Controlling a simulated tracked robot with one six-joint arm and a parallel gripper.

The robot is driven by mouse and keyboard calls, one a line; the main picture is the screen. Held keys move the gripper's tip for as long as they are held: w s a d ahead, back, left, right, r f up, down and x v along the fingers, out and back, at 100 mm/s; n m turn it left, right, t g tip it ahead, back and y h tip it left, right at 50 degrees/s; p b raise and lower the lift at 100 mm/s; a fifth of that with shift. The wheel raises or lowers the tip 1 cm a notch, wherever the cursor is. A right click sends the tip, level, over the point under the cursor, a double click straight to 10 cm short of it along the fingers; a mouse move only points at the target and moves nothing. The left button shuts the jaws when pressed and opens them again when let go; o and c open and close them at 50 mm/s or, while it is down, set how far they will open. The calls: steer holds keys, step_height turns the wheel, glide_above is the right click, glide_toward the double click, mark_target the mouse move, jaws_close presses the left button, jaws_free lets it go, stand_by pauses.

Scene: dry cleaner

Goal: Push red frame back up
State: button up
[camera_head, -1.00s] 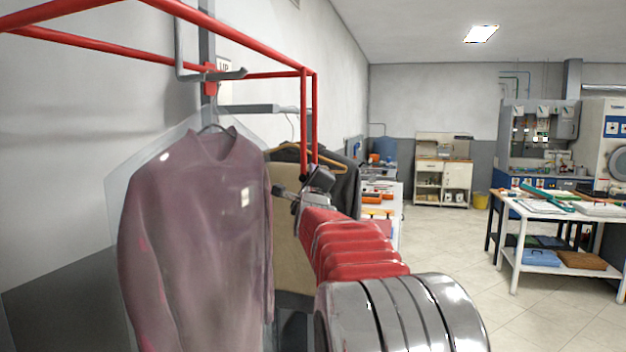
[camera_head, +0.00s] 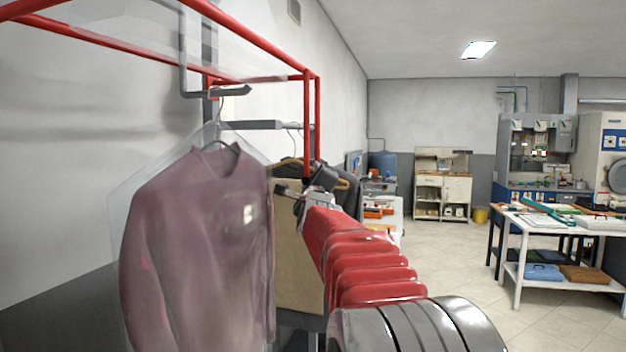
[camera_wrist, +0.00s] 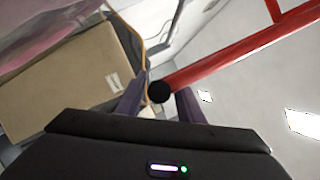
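The red frame (camera_head: 245,75) is a tubular rack at the upper left, with a short post (camera_head: 307,130) hanging from its right corner. In the wrist view its red bar (camera_wrist: 220,60) ends in a round black tip (camera_wrist: 159,92). My gripper (camera_wrist: 160,98) has its two fingers apart, one either side of that tip, with gaps visible. In the head view my gripper (camera_head: 318,184) is at the post's lower end; I cannot tell whether it touches.
A purple sweater in clear plastic (camera_head: 200,240) hangs on the left, close to my arm. A dark garment (camera_head: 345,190) and a beige panel (camera_head: 298,240) are behind my gripper. A white worktable (camera_head: 540,225) stands at the right, with open floor before it.

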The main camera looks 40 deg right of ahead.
steer(key=shift+f, duration=0.15)
steer(key=shift+v, duration=6.9)
